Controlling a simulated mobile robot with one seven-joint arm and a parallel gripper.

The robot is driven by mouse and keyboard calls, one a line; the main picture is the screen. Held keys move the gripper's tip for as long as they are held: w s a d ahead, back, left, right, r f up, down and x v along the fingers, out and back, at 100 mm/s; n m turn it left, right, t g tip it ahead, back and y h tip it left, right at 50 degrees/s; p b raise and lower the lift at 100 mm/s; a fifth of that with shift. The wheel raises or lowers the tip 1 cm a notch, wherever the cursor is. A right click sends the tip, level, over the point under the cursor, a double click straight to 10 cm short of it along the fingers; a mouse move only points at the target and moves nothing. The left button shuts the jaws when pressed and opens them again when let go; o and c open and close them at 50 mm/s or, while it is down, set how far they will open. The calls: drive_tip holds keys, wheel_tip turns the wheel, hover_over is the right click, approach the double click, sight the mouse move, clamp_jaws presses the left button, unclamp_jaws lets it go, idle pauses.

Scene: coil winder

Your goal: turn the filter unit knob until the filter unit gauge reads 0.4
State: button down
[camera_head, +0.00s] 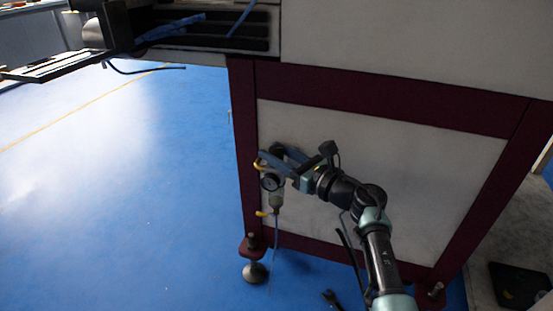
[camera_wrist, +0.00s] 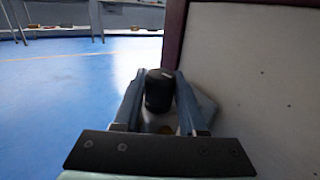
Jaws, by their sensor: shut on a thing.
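The filter unit (camera_head: 277,198) is mounted low on the machine's pale side panel, near its left dark red post. Its round gauge (camera_head: 270,182) faces the head camera, but the reading is too small to make out. The black filter unit knob (camera_wrist: 159,90) stands at the top of the unit, with a pale mark on its top. My gripper (camera_head: 277,156) reaches the unit from the right. In the wrist view its two fingers (camera_wrist: 158,88) are shut on the knob, one on each side.
The dark red frame post (camera_head: 245,165) stands just left of the unit. Yellow fittings (camera_head: 262,213) stick out from the unit's left side, and a thin tube hangs below. A machine foot (camera_head: 254,272) stands beneath. The blue floor (camera_head: 110,200) at left is open.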

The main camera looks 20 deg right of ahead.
idle(0.3)
drive_tip(key=shift+c, duration=2.4)
unclamp_jaws()
drive_tip(key=p+v, duration=0.6)
drive_tip(key=v, duration=0.6)
drive_tip(key=shift+s+d, duration=0.2)
drive_tip(key=shift+s, duration=0.15)
drive_tip(key=shift+s+f, duration=0.1)
